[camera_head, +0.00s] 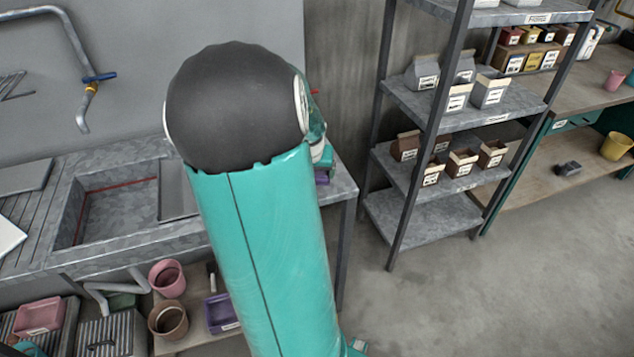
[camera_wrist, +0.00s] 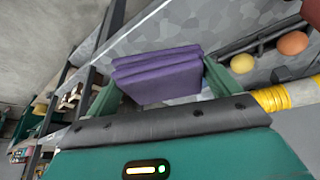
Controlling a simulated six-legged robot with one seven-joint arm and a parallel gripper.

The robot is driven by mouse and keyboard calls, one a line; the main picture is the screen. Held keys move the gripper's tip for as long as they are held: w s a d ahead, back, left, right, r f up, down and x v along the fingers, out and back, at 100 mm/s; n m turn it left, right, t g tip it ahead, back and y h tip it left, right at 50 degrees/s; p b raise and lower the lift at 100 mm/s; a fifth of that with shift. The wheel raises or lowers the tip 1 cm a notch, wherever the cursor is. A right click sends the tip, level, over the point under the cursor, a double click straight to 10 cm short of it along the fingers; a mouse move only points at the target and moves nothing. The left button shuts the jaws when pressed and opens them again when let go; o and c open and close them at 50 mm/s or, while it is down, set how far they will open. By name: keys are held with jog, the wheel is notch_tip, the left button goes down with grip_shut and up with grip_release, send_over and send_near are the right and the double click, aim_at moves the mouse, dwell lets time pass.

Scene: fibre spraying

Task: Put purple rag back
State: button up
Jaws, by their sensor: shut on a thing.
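The purple rag (camera_wrist: 158,76) is a folded, layered block in the wrist view. My gripper (camera_wrist: 160,84) is shut on it, with a green finger at each side. The rag is over or close to a grey metal surface; whether it touches that surface I cannot tell. In the head view my arm hides most of the gripper, and only a small purple patch (camera_head: 322,177) shows beside it at the right end of the sink counter.
A metal sink counter (camera_head: 130,240) stands at the left, with pots and a purple bin (camera_head: 221,313) below it. A grey shelf rack (camera_head: 425,215) with small boxes stands to the right. The floor in front of it is clear. An orange ball (camera_wrist: 292,43) and a yellow ball (camera_wrist: 242,63) show in the wrist view.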

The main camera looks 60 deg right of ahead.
aim_at(318, 188)
jog(key=d+f, duration=0.2)
jog(key=shift+s+d+f, duration=0.15)
jog(key=shift+s+f, duration=0.25)
jog(key=shift+f, duration=1.5)
jog(key=shift+f, duration=0.15)
jog(key=o, duration=0.8)
jog(key=v, duration=1.2)
